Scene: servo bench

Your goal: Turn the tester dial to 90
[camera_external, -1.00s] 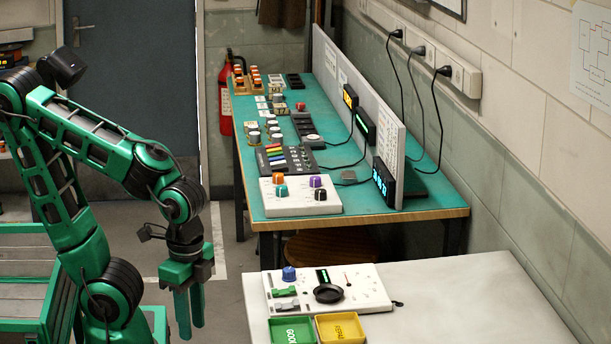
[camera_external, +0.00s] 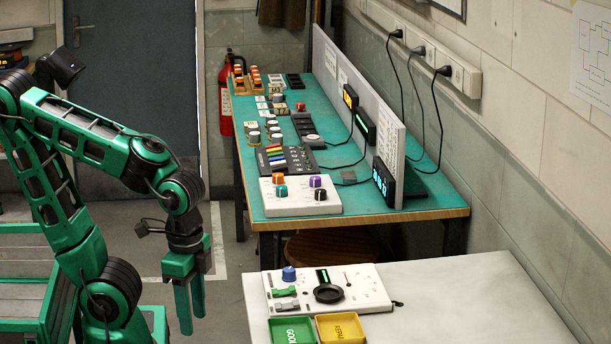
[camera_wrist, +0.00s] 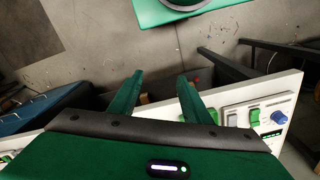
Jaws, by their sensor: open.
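The tester is a white panel (camera_external: 357,281) on the near pale table. A blue dial (camera_external: 289,274) stands at its back left corner; its setting is too small to read. A small lit green display (camera_external: 322,276) and a round black dish (camera_external: 328,293) are beside it. My gripper (camera_external: 192,322) hangs fingers down, left of the table and apart from the tester, open and empty. In the wrist view my gripper (camera_wrist: 160,77) shows two spread green fingers with nothing between them. The blue dial (camera_wrist: 278,117) is off to their right there, near the panel's edge.
A green tray (camera_external: 292,332) and a yellow tray (camera_external: 341,329) stand before the tester. The table's right part is bare. A teal bench (camera_external: 353,205) with several devices stands behind.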

